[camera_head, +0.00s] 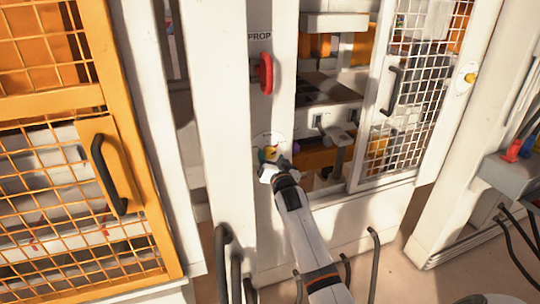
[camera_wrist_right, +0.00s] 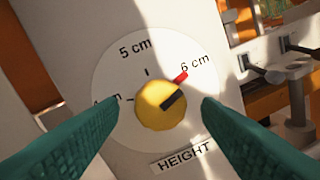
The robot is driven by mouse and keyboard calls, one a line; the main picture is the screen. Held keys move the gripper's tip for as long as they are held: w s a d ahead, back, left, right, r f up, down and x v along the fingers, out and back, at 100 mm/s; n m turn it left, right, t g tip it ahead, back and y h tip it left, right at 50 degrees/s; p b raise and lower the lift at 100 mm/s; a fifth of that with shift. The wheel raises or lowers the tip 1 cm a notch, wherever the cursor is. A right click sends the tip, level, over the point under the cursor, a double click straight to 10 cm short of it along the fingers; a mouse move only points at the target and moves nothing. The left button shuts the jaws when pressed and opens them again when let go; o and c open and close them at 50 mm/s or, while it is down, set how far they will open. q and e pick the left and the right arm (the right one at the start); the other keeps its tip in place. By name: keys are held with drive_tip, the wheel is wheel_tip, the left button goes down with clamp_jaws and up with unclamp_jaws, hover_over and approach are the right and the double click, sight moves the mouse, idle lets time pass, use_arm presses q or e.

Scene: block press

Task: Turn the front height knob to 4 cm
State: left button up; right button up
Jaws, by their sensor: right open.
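The yellow height knob (camera_wrist_right: 158,112) sits at the centre of a round white dial (camera_wrist_right: 135,58) marked 5 cm and 6 cm. A red pointer (camera_wrist_right: 180,77) at the knob's edge points to the 6 cm label. A black bar crosses the knob's face. My right gripper (camera_wrist_right: 160,98) is open, its teal fingers on both sides of the knob with gaps. In the head view, my right gripper (camera_head: 273,169) is at the dial and partly covers it. My left gripper is not in view.
A red knob (camera_head: 265,74) is above the dial under a "PROP" label. A mesh door (camera_head: 412,90) with a black handle is at right, an orange mesh gate (camera_head: 70,190) at left. Black curved bars (camera_head: 374,262) stand low in front of the white base.

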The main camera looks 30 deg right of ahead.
drive_tip(key=shift+x, duration=1)
drive_tip(key=c, duration=1)
